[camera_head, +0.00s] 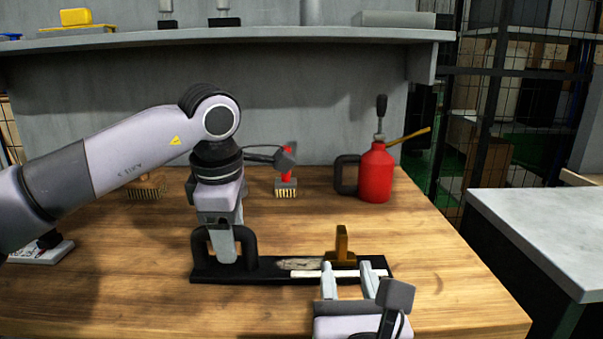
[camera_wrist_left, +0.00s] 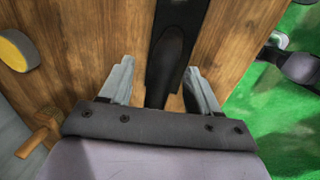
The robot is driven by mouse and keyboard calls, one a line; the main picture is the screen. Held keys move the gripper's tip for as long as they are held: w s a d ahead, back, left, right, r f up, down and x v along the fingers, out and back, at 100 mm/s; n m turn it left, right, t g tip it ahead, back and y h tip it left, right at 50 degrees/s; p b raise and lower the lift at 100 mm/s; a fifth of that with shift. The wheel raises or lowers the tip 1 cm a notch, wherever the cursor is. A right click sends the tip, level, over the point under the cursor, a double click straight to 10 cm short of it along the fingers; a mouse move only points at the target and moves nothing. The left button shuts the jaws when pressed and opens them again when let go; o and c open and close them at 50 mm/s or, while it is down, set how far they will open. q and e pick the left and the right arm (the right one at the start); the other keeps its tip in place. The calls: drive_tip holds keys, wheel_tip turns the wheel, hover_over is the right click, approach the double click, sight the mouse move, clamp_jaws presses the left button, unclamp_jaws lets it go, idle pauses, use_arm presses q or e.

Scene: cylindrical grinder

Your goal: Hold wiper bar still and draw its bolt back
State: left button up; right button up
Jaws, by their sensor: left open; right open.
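The wiper bar (camera_head: 206,273) is a long black bar lying on the wooden bench, with a black loop handle at its left end. A pale strip runs along its right part, and an upright brown knob (camera_head: 342,247), which looks like the bolt's grip, stands behind the strip. My left gripper (camera_head: 222,250) points down at the loop handle. In the left wrist view its open fingers (camera_wrist_left: 160,88) stand either side of the dark handle (camera_wrist_left: 172,55), with gaps showing. My right gripper (camera_head: 349,277) is open at the bar's front right, its fingertips near the strip, short of the knob.
A red oil can (camera_head: 375,174) stands at the back right of the bench (camera_head: 440,270). A red-handled brush (camera_head: 286,186) and another brush (camera_head: 148,188) stand further back. The bench is clear right of the bar. A grey table (camera_head: 545,225) stands beyond a gap.

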use_arm(q)
wheel_tip(320, 180, up, 11)
drive_tip(key=s, duration=0.2)
drive_tip(key=shift+r, duration=0.15)
drive_tip(key=shift+s, duration=0.15)
